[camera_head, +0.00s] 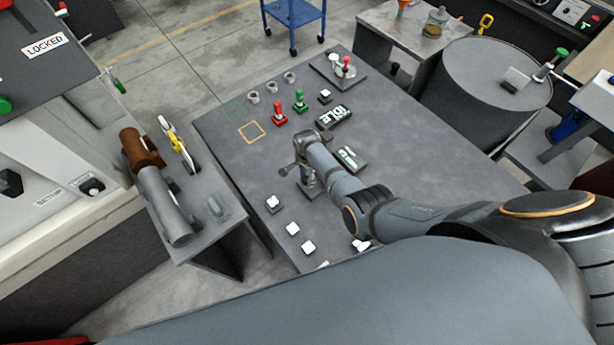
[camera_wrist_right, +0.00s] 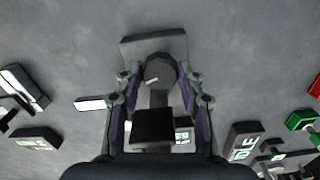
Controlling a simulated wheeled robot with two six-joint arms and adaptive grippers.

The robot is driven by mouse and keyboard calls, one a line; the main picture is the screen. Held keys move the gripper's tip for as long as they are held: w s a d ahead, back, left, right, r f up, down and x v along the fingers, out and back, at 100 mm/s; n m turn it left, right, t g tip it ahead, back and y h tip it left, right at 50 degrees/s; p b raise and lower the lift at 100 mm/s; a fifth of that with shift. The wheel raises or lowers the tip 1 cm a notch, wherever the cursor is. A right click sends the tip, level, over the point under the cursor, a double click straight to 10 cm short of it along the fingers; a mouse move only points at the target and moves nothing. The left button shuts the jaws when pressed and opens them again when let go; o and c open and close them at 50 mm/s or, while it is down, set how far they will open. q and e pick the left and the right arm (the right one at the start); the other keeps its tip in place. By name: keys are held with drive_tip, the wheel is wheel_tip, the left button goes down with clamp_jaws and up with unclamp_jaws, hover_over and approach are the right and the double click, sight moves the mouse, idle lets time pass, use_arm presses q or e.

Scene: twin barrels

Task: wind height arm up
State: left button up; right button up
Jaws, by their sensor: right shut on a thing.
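My right gripper (camera_head: 297,168) reaches in from the right, over the middle of the dark grey table. In the right wrist view its two fingers (camera_wrist_right: 159,82) stand on either side of a grey post with a round head (camera_wrist_right: 158,68). It is shut on this fitting, which seems to be the height arm. The fitting rises from a small grey base plate (camera_wrist_right: 178,43), and its base shows under the gripper in the head view (camera_head: 309,190). A black block (camera_wrist_right: 153,127) lies nearer the camera between the fingers. The gripper hides much of the fitting. My left gripper is out of view.
The dark table (camera_head: 225,150) also carries a red lever (camera_head: 279,114), a green lever (camera_head: 300,102), an IDLE display (camera_head: 333,117), another display (camera_head: 348,158) and several white buttons (camera_head: 292,229). A grey barrel (camera_head: 497,75) stands at right. A side bench (camera_head: 217,208) stands at left.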

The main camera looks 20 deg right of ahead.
drive_tip(key=shift+m, duration=0.6)
drive_tip(key=o, duration=1.2)
wheel_tip(320, 180, up, 12)
drive_tip(key=shift+f, duration=0.1)
